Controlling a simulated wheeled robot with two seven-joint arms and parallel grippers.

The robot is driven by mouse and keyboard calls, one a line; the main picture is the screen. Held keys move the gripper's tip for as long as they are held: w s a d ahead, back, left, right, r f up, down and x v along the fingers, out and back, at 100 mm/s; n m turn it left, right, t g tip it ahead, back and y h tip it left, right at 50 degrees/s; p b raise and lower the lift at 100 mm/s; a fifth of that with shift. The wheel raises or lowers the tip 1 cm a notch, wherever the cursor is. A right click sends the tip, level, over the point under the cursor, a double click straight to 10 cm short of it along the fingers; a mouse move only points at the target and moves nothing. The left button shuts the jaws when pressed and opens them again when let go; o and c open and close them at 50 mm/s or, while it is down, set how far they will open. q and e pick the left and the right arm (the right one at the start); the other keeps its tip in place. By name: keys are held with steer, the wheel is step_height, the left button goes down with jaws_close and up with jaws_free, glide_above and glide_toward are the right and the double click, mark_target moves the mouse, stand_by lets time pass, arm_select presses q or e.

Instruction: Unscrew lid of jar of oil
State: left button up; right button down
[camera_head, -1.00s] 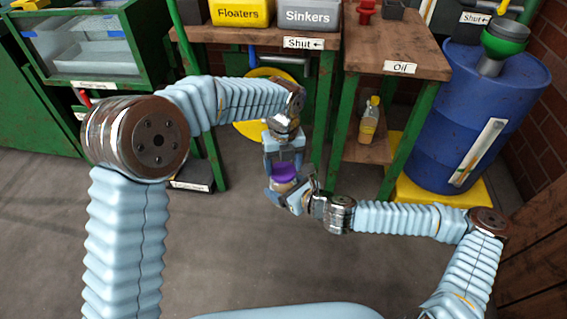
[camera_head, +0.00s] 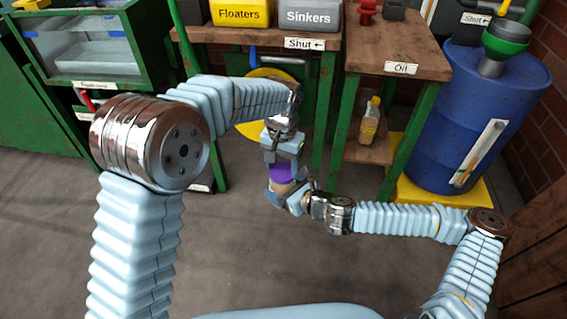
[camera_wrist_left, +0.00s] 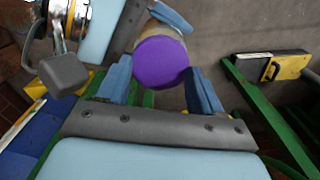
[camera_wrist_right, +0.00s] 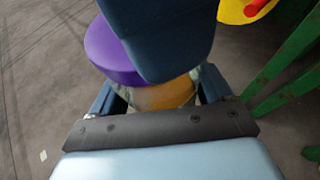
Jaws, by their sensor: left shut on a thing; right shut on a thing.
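The jar of oil (camera_head: 283,188) is held in mid-air in the middle of the head view, its purple lid (camera_head: 283,173) on top. My right gripper (camera_head: 287,195) is shut around the jar's body from the right. My left gripper (camera_head: 283,166) comes down from above with its fingers on opposite sides of the lid, shut on it. The left wrist view shows the lid (camera_wrist_left: 161,63) between the fingers. In the right wrist view a left finger partly hides the lid (camera_wrist_right: 112,55) and the amber jar body (camera_wrist_right: 168,94).
A workbench (camera_head: 425,62) labelled Oil stands behind on the right, with a yellow-capped bottle (camera_head: 369,124) on its lower shelf. A blue barrel (camera_head: 475,120) stands beside it. Floaters (camera_head: 242,12) and Sinkers (camera_head: 308,15) bins sit at the back. The floor below the jar is clear.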

arm_select(q)
steer(key=n, duration=0.6)
steer(key=shift+n, duration=0.3)
arm_select(e)
steer(key=shift+s+a+r, duration=0.2)
arm_select(q)
steer(key=n, duration=0.7)
steer(key=shift+s, duration=0.2)
steer(key=shift+r, duration=0.1)
steer(key=shift+c, duration=0.2)
arm_select(e)
steer(key=shift+w+d, duration=0.15)
arm_select(q)
steer(key=shift+w+r, duration=0.1)
steer(key=shift+r, duration=0.95)
arm_select(e)
steer(key=shift+f, duration=0.1)
arm_select(q)
steer(key=shift+r, duration=0.1)
